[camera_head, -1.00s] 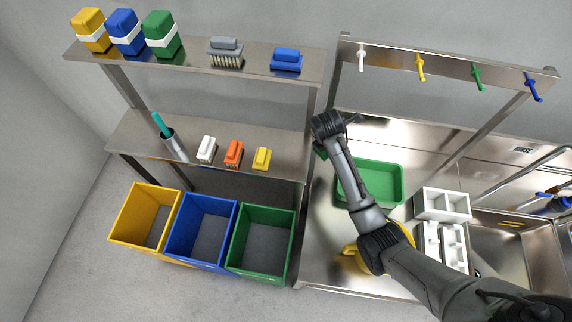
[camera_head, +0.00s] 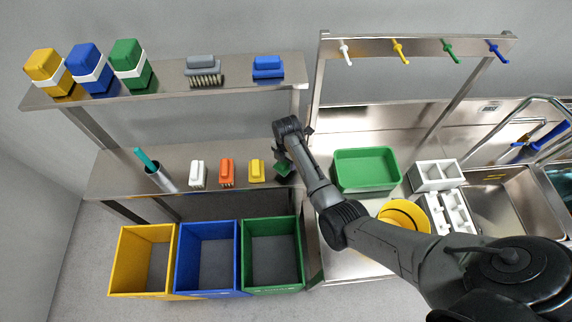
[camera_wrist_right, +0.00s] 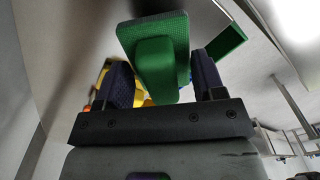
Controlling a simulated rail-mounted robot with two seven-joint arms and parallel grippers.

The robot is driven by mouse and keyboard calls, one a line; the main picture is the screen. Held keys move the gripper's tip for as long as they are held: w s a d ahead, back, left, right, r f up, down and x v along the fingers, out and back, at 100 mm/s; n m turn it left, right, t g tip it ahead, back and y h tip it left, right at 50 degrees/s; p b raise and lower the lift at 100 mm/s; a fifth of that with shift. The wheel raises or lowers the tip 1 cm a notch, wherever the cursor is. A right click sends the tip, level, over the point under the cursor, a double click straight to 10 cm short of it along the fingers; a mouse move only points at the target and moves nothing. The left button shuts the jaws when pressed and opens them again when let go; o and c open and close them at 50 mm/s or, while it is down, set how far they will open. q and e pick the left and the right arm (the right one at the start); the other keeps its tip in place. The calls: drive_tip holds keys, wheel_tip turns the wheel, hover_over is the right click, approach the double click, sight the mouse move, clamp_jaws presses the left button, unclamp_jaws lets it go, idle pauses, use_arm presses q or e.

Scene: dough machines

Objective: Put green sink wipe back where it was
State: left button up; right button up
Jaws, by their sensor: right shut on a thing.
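My right gripper (camera_head: 289,152) is at the right end of the lower steel shelf (camera_head: 180,188). It is shut on the green sink wipe (camera_head: 283,169), which shows partly behind the gripper, just right of the yellow wipe (camera_head: 257,171). In the right wrist view the green wipe (camera_wrist_right: 155,60) has a flat pad and a raised grip, with the grip between the two dark fingers (camera_wrist_right: 160,82). I cannot tell whether the wipe touches the shelf. My left gripper is not in view.
White (camera_head: 198,174) and orange (camera_head: 227,173) wipes and a metal cup (camera_head: 161,180) stand on the lower shelf. The upper shelf (camera_head: 165,92) is above. Yellow, blue and green bins (camera_head: 272,224) are below. A green tray (camera_head: 345,181) is to the right.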

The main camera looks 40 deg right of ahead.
sight(287, 164)
wheel_tip(287, 164, down, 3)
drive_tip(key=shift+f, duration=0.1)
drive_tip(key=shift+f+b, duration=0.25)
drive_tip(key=shift+b, duration=0.05)
drive_tip(key=shift+f, duration=0.15)
drive_tip(key=o, duration=1)
drive_tip(key=shift+c, duration=0.2)
